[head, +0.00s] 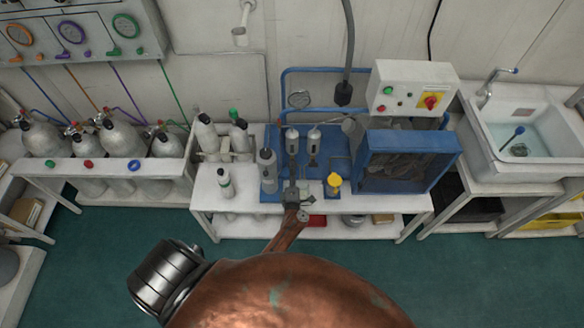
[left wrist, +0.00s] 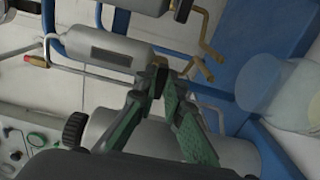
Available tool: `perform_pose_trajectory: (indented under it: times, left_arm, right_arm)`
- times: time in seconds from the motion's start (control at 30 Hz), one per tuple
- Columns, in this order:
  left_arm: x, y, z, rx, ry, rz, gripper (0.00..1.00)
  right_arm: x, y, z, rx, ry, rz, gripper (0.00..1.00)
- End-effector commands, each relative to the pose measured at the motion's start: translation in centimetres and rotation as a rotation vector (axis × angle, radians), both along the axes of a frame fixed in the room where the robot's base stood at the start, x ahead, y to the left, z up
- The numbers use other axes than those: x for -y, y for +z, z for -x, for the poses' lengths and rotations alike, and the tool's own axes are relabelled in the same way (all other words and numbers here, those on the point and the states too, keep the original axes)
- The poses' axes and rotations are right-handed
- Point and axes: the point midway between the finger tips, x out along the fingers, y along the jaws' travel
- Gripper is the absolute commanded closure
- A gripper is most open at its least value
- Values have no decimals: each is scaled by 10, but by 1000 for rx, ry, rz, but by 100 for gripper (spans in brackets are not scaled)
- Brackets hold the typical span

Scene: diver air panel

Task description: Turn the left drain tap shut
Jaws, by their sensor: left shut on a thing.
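Two slim grey filter cylinders stand upright on the blue compressor unit, the left one (head: 292,140) and the right one (head: 313,139). My left gripper (head: 291,188) reaches in from the front, below the left cylinder. In the left wrist view, its green-padded fingers (left wrist: 160,82) are closed together at the lower end of the left cylinder (left wrist: 100,50). They are shut on the left drain tap, which is mostly hidden between the fingertips; its turn angle cannot be read. The right cylinder's tap (left wrist: 181,10) is apart from the fingers. My right gripper is not in view.
A larger grey cylinder (head: 268,170) stands just left of the gripper. A yellow-capped container (head: 333,184) and the blue fan guard (head: 408,160) are to the right. Brass pipes (left wrist: 209,45) run close to the fingertips. The white bench (head: 215,203) has some bare room at its left front.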

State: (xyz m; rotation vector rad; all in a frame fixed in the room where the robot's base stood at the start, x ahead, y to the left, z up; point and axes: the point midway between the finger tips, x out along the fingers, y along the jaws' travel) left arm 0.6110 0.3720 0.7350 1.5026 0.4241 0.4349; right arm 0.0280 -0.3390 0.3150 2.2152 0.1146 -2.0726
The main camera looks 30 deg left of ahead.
Motion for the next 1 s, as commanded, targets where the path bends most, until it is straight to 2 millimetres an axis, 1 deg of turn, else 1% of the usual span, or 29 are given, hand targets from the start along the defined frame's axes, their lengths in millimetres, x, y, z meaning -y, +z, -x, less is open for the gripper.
perform_pose_trajectory:
  times: [0.23,0.6,0.63,0.8,0.87,1.0]
  left_arm:
    - [1,-1,0,-22,-1,-32,100]
    - [1,-1,0,-24,-1,-36,100]
    - [1,-1,0,-24,-1,-36,90]
    - [0,-1,0,-23,-1,-35,78]
    - [0,-1,0,-22,-1,-34,74]
    - [0,-1,0,-22,0,-34,74]
  right_arm:
    - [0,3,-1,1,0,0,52]
    - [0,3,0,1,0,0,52]
    - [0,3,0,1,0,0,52]
    - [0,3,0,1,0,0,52]
    - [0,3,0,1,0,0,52]
    - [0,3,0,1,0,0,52]
